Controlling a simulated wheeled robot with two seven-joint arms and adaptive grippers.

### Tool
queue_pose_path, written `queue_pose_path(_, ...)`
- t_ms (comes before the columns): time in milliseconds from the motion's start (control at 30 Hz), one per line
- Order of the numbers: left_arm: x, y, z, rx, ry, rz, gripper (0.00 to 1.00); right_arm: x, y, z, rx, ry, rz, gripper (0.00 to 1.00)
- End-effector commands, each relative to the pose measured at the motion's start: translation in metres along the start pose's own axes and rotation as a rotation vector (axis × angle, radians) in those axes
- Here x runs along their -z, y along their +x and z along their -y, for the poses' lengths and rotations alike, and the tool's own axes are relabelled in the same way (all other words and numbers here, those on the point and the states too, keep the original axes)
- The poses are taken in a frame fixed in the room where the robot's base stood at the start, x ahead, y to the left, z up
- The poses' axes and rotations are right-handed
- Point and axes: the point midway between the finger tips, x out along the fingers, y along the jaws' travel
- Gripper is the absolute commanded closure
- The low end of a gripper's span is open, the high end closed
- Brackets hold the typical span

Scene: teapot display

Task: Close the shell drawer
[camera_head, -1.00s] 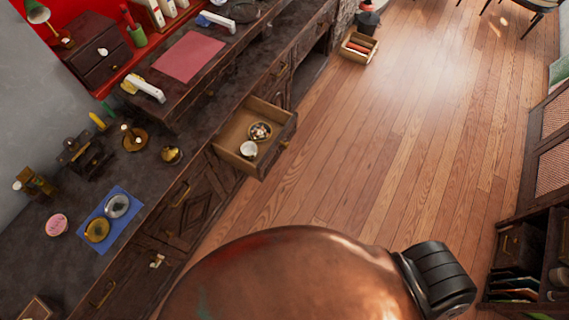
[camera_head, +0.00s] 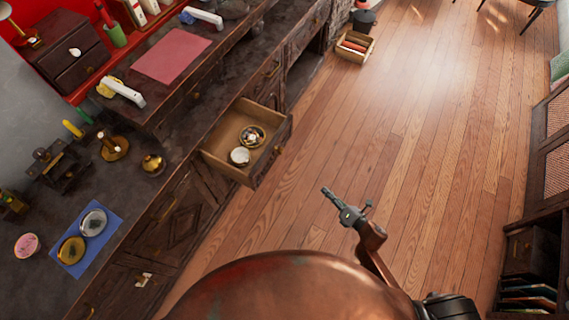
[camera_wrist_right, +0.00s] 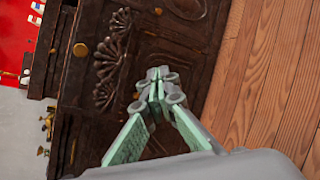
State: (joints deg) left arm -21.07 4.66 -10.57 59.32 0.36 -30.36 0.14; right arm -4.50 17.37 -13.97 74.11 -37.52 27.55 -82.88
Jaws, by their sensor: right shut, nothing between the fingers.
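The open wooden drawer (camera_head: 217,150) sticks out from the dark counter, left of centre in the head view. A patterned round dish (camera_head: 252,136) and a small white round item (camera_head: 240,156) lie in it. A brass knob (camera_head: 278,150) sits on its front. My right gripper (camera_head: 329,194) is shut and empty, apart from the drawer, to its lower right over the floor. In the right wrist view its fingertips (camera_wrist_right: 160,80) meet in front of dark carved wood with shell-shaped ornaments (camera_wrist_right: 110,60). I cannot tell there how far the wood is. My left gripper is out of view.
The long dark counter (camera_head: 190,140) carries a blue mat (camera_head: 68,262), a brass pot (camera_head: 153,165) and other small items. A crate (camera_head: 355,47) stands on the floor at the back. Shelves (camera_head: 530,255) stand at right. The wooden floor between is clear.

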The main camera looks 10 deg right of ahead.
Motion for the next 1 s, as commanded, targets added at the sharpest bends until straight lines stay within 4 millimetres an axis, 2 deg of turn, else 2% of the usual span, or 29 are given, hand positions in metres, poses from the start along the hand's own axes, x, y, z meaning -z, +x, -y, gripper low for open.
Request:
queue_pose_path(33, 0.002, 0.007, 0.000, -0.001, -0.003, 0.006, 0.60, -0.007, 0.013, -0.034, -0.106, -0.199, -0.012, 1.00)
queue_pose_path(100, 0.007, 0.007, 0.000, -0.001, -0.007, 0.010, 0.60, -0.014, 0.021, -0.081, -0.234, -0.450, -0.010, 1.00)
queue_pose_path(200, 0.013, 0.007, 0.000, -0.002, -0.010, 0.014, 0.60, -0.016, 0.024, -0.130, -0.372, -0.717, 0.007, 1.00)
queue_pose_path(300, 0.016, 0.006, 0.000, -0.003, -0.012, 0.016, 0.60, -0.014, 0.022, -0.158, -0.454, -0.879, 0.025, 1.00)
queue_pose_path(467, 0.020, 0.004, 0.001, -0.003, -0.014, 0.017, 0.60, -0.012, 0.026, -0.176, -0.497, -0.962, 0.038, 1.00)
queue_pose_path(567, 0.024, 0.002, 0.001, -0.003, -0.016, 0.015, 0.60, -0.010, 0.038, -0.181, -0.497, -0.960, 0.039, 1.00)
queue_pose_path(1000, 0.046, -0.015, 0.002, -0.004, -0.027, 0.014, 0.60, 0.007, 0.116, -0.216, -0.493, -0.955, 0.038, 1.00)
